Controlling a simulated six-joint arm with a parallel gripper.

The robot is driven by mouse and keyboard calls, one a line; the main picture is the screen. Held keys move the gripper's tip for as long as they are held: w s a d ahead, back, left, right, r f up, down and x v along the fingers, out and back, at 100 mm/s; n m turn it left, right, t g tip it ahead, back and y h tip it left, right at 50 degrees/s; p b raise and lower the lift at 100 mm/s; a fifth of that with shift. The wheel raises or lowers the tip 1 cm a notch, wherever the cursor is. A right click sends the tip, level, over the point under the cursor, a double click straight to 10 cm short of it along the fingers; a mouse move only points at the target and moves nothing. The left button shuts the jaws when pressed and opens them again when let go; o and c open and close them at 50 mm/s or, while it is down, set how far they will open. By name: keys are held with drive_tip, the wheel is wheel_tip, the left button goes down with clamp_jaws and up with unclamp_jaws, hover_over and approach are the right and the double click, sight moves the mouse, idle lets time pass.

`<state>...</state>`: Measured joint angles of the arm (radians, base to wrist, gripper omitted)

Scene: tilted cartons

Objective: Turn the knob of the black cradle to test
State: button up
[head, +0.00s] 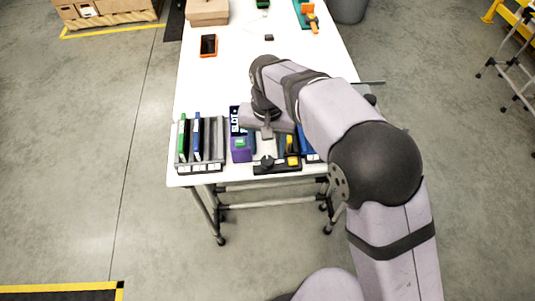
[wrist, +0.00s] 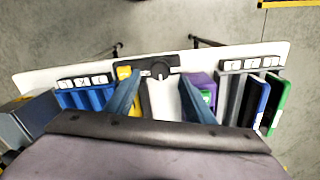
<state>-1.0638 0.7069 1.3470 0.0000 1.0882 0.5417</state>
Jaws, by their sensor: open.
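The black cradle (head: 277,168) stands near the front edge of the white table. Its round dark knob (head: 267,161) is on its front part, and a yellow piece (head: 292,161) sits to the right of the knob. In the wrist view the cradle (wrist: 147,63) is at top centre, with the knob (wrist: 160,68) beside its yellow piece (wrist: 124,72). The knob's setting is too small to read. My gripper (wrist: 162,76) is open, its two fingers spread on either side of the knob in the picture. I see no contact. In the head view my arm hides part of the cradle.
A rack (head: 205,165) with green and blue cards stands left. A purple device (head: 240,154) is close to the cradle's left side. A blue rack (wrist: 87,97) flanks its other side. An orange-edged handheld (head: 209,45) lies farther back. The table's middle left is clear.

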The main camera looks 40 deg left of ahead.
sight(268, 160)
drive_tip(key=shift+f+p, duration=0.55)
drive_tip(key=shift+f, duration=1.75)
drive_tip(key=shift+c, duration=0.3)
drive_tip(key=c, duration=1)
